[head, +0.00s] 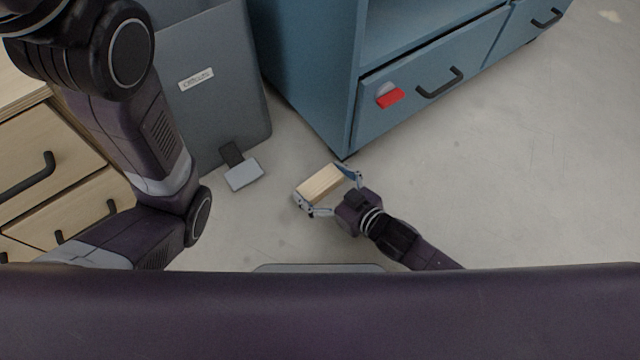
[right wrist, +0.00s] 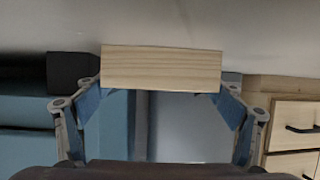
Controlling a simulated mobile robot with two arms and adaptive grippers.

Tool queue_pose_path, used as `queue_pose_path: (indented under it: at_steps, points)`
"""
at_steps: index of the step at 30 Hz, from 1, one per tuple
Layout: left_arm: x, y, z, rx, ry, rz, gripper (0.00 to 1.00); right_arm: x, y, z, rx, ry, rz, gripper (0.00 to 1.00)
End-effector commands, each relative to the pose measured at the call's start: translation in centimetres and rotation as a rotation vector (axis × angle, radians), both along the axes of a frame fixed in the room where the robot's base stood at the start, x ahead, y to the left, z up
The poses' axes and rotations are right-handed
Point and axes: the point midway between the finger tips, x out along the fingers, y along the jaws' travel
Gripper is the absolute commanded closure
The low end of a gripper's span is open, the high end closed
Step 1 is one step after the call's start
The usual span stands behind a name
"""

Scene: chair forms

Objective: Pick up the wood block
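The wood block (head: 320,184) is a pale, light-grained rectangular piece, low in front of the blue cabinet. My right gripper (head: 328,188) has its fingers spread wide, one at each end of the block, and both appear to touch it. In the right wrist view the block (right wrist: 161,68) spans the gap between the blue-padded fingertips (right wrist: 162,92) and hides part of the pads. I cannot tell whether the block is clear of the floor. My left arm shows at the left in the head view, but its gripper is out of view.
A blue cabinet (head: 310,75) with dark handles stands behind the block. A red-and-grey piece (head: 389,96) is at its drawer front. A grey panel (head: 215,110) and a small light-grey piece (head: 245,174) are left. Wooden drawers (head: 85,210) stand far left. Floor at right is clear.

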Motion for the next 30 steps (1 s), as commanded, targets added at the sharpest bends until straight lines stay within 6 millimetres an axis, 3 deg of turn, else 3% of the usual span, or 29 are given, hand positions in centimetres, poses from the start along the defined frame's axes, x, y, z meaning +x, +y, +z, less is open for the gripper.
queue_pose_path:
  at_steps: [5,17,23,30]
  points:
    - [0.0,0.0,0.0,0.0,0.0,0.0,1.0,0.0,0.0,0.0,0.0,0.0,0.0,0.4]
    - [0.0,0.0,0.7,0.0,0.001,0.001,1.0,-0.3,-0.2,0.5,0.001,0.001,0.0,0.4]
    - [0.1,0.0,2.6,0.0,0.001,0.001,1.0,-1.2,-1.1,2.1,0.0,0.001,-0.001,0.4]
    - [0.1,0.0,6.4,0.0,0.002,0.001,1.0,-4.8,-4.0,4.6,-0.001,0.004,-0.001,0.4]
